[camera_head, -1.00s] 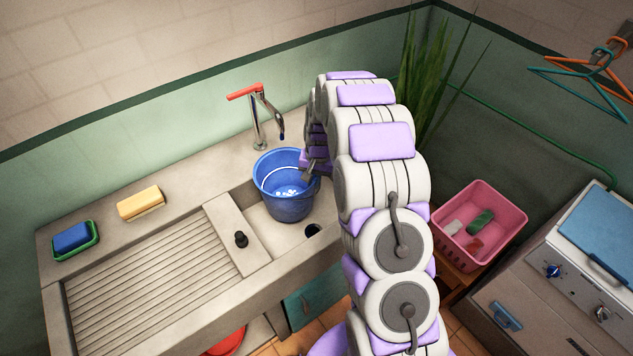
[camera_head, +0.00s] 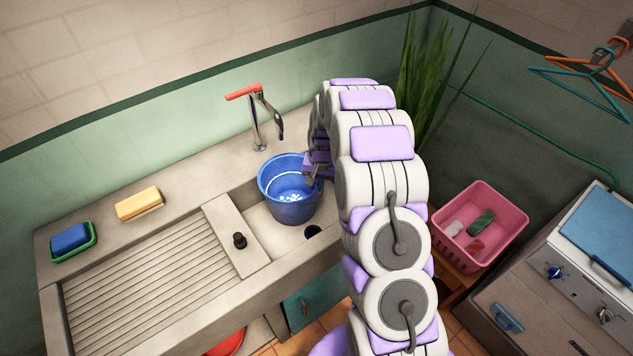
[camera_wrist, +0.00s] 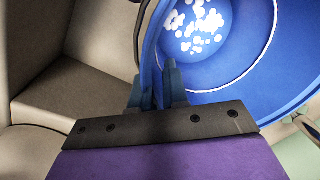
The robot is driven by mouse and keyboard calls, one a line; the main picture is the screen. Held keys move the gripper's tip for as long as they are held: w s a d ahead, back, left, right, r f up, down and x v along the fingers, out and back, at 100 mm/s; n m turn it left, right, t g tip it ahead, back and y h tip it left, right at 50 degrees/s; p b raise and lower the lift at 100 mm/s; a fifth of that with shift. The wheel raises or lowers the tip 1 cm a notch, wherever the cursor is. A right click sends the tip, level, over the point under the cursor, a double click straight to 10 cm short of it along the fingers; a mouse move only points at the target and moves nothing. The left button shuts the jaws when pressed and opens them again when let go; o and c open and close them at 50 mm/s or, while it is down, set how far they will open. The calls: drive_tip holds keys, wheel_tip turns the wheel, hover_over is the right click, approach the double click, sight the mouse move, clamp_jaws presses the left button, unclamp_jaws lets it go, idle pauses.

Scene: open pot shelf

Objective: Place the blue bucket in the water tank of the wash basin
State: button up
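The blue bucket (camera_head: 292,209) has white spots inside its bottom and is at the right end of the wash basin (camera_head: 121,272). It is over or in the water tank (camera_head: 258,222), right of the ribbed washboard; I cannot tell whether its base touches the tank floor. My gripper (camera_head: 315,178) is at the bucket's right rim, partly hidden by my arm. In the wrist view, the fingers (camera_wrist: 158,85) are closed on either side of the rim of the blue bucket (camera_wrist: 235,75), one inside and one outside.
A tap with a red handle (camera_head: 243,91) stands behind the bucket. A dark round hole (camera_head: 312,232) is in front of it. A yellow sponge (camera_head: 139,203) and a blue one in a green dish (camera_head: 72,239) lie left. A pink basket (camera_head: 481,226) stands right of my arm.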

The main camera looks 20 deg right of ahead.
drive_tip(key=o, duration=0.4)
drive_tip(key=shift+r, duration=0.15)
wheel_tip(320, 180, up, 13)
drive_tip(key=d+p, duration=0.1)
drive_tip(key=p, duration=0.2)
drive_tip(key=s+a+r+n+g, duration=0.1)
drive_tip(key=s+a+r, duration=0.2)
drive_tip(key=s+r, duration=0.45)
drive_tip(key=s+a+r+n, duration=0.25)
drive_tip(key=s+r, duration=0.25)
drive_tip(key=s, duration=0.6)
drive_tip(key=s+a+r+n+g+h, duration=0.1)
drive_tip(key=s+r+n, duration=0.1)
drive_tip(key=s, duration=2.2)
drive_tip(key=shift+s+a+r, duration=0.15)
drive_tip(key=shift+a, duration=0.2)
